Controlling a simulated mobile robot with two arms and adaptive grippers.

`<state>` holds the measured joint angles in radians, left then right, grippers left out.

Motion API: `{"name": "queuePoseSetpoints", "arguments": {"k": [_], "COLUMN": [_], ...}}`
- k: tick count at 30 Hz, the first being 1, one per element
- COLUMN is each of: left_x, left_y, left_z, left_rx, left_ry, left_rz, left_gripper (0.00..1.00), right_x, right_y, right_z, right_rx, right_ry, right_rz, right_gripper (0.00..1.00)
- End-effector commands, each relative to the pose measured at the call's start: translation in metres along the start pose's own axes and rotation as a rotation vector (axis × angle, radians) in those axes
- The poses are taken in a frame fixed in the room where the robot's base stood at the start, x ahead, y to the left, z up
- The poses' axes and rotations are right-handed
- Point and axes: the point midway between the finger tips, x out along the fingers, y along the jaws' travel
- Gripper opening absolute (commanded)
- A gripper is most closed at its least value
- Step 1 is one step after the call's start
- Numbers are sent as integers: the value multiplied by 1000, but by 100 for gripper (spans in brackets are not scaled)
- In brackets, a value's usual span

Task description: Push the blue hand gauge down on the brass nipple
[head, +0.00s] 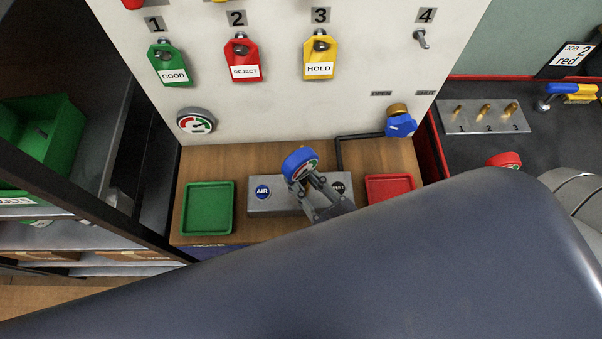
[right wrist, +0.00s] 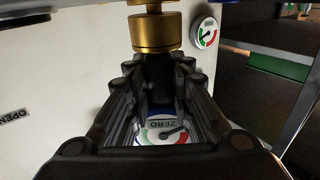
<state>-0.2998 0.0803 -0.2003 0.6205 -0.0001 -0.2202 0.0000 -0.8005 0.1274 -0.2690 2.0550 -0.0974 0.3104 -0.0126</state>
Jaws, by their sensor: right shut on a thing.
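The blue hand gauge (head: 300,163) is upright above the grey block (head: 272,208) on the wooden bench, between the AIR and VENT marks. My right gripper (head: 309,181) is shut on it. In the right wrist view its dial marked ZERO (right wrist: 166,132) shows beyond the fingers, and my right gripper (right wrist: 158,72) closes around its dark stem. A brass piece (right wrist: 156,32) lies in line with the stem; I cannot tell whether it is the nipple or the gauge's own fitting. The nipple is hidden in the head view. My left gripper is not in view.
A green tray (head: 208,233) is left of the block and a red tray (head: 390,178) right of it. Behind stands a white panel (head: 275,118) with tags, a fixed gauge (head: 197,122) and a blue valve knob (head: 401,125). My arm covers the foreground.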

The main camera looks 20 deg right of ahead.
Motion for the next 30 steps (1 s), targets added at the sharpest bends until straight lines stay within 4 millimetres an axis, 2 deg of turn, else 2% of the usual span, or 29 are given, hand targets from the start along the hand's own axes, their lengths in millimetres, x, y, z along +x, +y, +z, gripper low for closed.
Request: {"name": "queuePoseSetpoints", "arguments": {"k": [14, 15, 18, 30], "left_x": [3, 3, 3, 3], "left_y": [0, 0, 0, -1], "left_z": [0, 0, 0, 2], "left_rx": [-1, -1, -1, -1], "left_ry": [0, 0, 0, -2], "left_rz": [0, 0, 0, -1], "left_gripper": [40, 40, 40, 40], "right_x": [1, 1, 0, -4], "right_y": [0, 0, 0, 0], "right_z": [4, 4, 4, 7], "right_rx": [0, 0, 0, 0], "right_ry": [5, 5, 5, -3], "right_rz": [1, 1, 0, 0], "right_gripper": [0, 23, 44, 44]}}
